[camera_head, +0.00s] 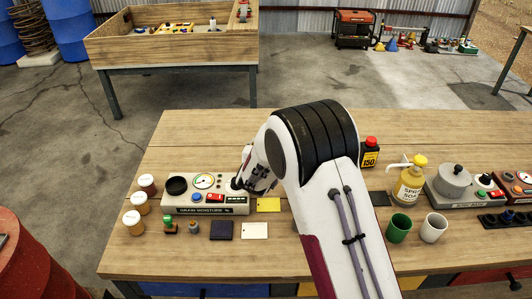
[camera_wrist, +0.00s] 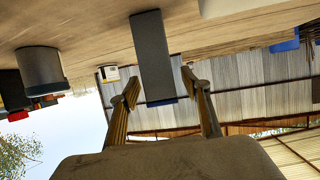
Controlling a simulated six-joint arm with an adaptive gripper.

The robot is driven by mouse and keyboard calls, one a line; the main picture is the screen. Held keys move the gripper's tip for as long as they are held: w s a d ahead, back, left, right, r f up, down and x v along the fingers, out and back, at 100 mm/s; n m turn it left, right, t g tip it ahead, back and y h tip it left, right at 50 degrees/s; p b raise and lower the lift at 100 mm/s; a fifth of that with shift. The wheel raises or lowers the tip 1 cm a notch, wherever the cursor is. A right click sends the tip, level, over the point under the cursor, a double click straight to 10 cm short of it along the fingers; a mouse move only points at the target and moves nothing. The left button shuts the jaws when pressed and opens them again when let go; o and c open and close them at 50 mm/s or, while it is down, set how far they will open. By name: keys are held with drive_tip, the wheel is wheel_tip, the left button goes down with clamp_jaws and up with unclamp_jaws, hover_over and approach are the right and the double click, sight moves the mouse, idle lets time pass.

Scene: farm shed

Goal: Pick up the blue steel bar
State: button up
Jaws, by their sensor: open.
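No thing that is plainly a blue steel bar shows in the head view, where my arm hides part of the table. In the wrist view, which looks upside down, a dark grey bar-shaped block (camera_wrist: 152,55) with a blue edge at its lower end shows between the fingers; I cannot tell if it is the blue steel bar. My gripper (camera_wrist: 161,84) is open, with one fingertip on each side of that block in the picture. No contact shows. In the head view, the gripper end is mostly hidden behind my arm, near the grain moisture meter (camera_head: 205,209).
White-lidded jars (camera_head: 134,221) stand left of the meter. A dark blue square (camera_head: 221,230), a white card (camera_head: 254,230) and a yellow card (camera_head: 268,205) lie before it. The table's back is mostly clear.

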drive_tip(key=shift+c, duration=0.3)
clamp_jaws()
drive_tip(key=shift+r, duration=0.2)
drive_tip(key=shift+r, duration=4.9)
